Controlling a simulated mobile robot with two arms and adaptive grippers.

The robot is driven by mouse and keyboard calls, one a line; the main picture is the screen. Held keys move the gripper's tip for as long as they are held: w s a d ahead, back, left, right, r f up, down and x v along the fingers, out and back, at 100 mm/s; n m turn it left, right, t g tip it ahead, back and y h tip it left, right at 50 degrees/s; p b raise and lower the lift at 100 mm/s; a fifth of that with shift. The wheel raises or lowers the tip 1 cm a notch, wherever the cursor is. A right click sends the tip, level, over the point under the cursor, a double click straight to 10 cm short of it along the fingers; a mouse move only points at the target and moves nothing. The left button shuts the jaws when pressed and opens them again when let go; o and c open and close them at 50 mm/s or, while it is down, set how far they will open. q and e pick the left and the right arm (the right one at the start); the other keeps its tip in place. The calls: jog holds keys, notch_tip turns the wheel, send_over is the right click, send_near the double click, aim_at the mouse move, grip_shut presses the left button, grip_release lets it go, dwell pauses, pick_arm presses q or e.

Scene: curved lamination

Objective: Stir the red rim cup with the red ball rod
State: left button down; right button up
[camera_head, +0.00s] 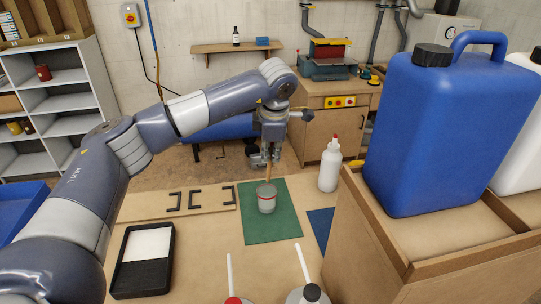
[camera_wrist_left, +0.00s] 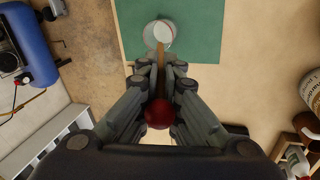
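My left gripper (camera_head: 264,160) is shut on the red ball rod (camera_head: 268,173) and holds it upright over the cup. In the left wrist view, the rod's red ball (camera_wrist_left: 158,114) sits at the near end between the fingers (camera_wrist_left: 160,88), and the thin wooden shaft runs down to the cup. The red rim cup (camera_head: 267,204) is grey and stands upright on a green mat (camera_head: 272,231). It also shows in the left wrist view (camera_wrist_left: 169,30). The shaft's lower end overlaps the cup's opening; how deep it reaches is hidden. My right gripper is not in view.
A white bottle with a red tip (camera_head: 330,166) stands right of the mat. A black tray with a white pad (camera_head: 144,285) lies at the left. Black brackets (camera_head: 195,199) lie behind. A blue canister (camera_head: 446,130) on a wooden box fills the right.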

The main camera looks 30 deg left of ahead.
pick_arm(q)
jog(key=shift+r, duration=0.75)
jog(key=shift+s+d+f, duration=0.15)
jog(key=shift+s+d, duration=0.1)
jog(key=shift+s, duration=0.2)
jog(key=s+d+b, duration=0.2)
jog(key=s+d, duration=0.1)
jog(key=s, duration=0.3)
jog(key=shift+s, duration=0.2)
